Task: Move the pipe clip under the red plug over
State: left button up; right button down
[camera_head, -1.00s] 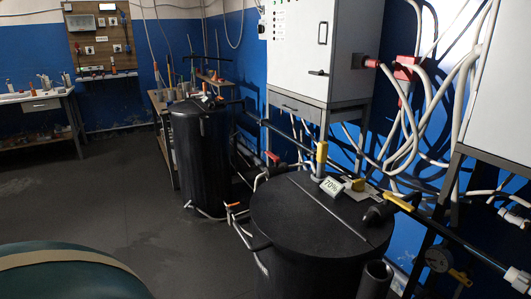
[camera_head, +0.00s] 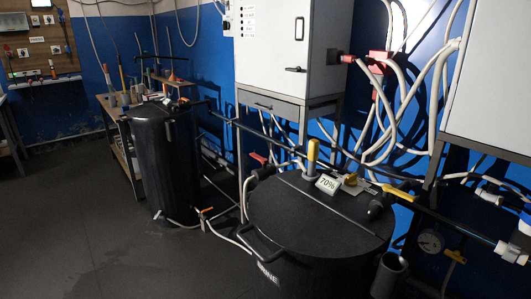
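A red plug (camera_head: 346,57) sits on the right side of the white cabinet (camera_head: 285,45), with a white cable leading from it. A second red connector (camera_head: 380,60) is on the blue wall just to its right, among several white cables. A black pipe (camera_head: 420,208) runs below the cabinet and slopes down to the right. I cannot make out the pipe clip for certain among the dark pipes and cables there. Neither of my grippers is in view.
A large black tank (camera_head: 310,225) with a "70%" sign (camera_head: 328,184) on its lid stands in front of the wall. A second black tank (camera_head: 165,160) stands behind it to the left. A gauge (camera_head: 430,241) is at lower right. The floor (camera_head: 70,220) at left is clear.

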aim_at(291, 152)
jog(key=j+u, duration=0.1)
jog(key=u, duration=1.15)
jog(key=i+u, duration=0.15)
jog(key=i, duration=3.05)
jog(key=i+z, duration=0.15)
jog(key=i, duration=0.3)
jog(key=i+j+z, duration=0.2)
jog(key=i, duration=0.2)
jog(key=i+j+z, duration=0.15)
jog(key=i, duration=0.3)
jog(key=z, duration=1.85)
